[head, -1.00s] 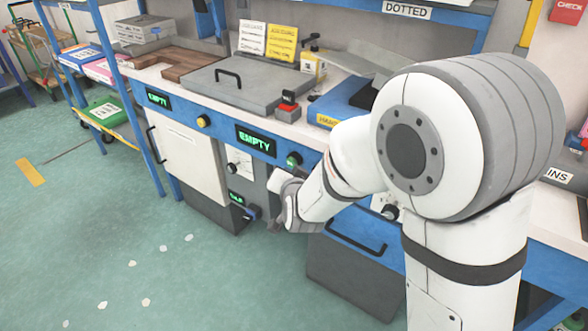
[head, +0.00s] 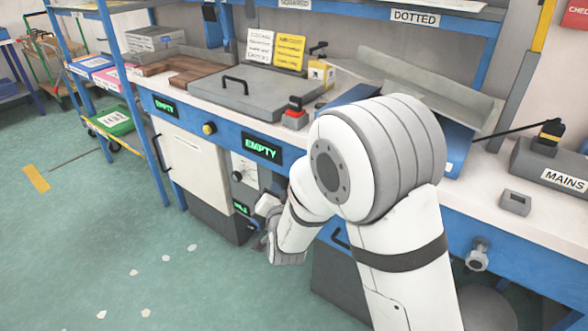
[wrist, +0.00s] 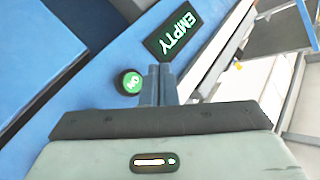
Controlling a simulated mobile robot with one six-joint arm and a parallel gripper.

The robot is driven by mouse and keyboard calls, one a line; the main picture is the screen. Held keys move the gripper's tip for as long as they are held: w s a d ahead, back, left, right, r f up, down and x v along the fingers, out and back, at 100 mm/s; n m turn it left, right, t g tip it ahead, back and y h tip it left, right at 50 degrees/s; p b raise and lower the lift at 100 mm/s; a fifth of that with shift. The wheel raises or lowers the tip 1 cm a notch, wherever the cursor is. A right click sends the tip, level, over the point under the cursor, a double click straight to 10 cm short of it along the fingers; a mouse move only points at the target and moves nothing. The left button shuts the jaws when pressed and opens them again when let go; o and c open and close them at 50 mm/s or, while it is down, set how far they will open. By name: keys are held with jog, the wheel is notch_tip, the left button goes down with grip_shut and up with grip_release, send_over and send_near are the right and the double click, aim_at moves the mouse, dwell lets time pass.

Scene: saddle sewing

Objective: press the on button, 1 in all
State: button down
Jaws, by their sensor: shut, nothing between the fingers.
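The on button (wrist: 131,82) is a round green button marked "ON" in the wrist view, on the blue front panel beside the green "EMPTY" display (wrist: 174,32). In the head view the display (head: 262,148) shows left of my arm, and the button is hidden behind the arm. My gripper (wrist: 160,70) is shut and empty. In the wrist view its fingertips lie just right of the button. I cannot tell how far they stand from the panel.
A grey lidded box (head: 240,84) and a red push button (head: 295,103) sit on the bench top. A yellow knob (head: 209,128) and a second "EMPTY" display (head: 165,106) are on the panel to the left.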

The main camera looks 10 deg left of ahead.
jog(key=w+d, duration=0.2)
jog(key=w, duration=0.4)
jog(key=shift+d, duration=0.25)
jog(key=shift+w+d+b, duration=0.15)
jog(key=shift+w+b, duration=0.05)
jog(key=shift+b, duration=0.5)
dwell(1.3)
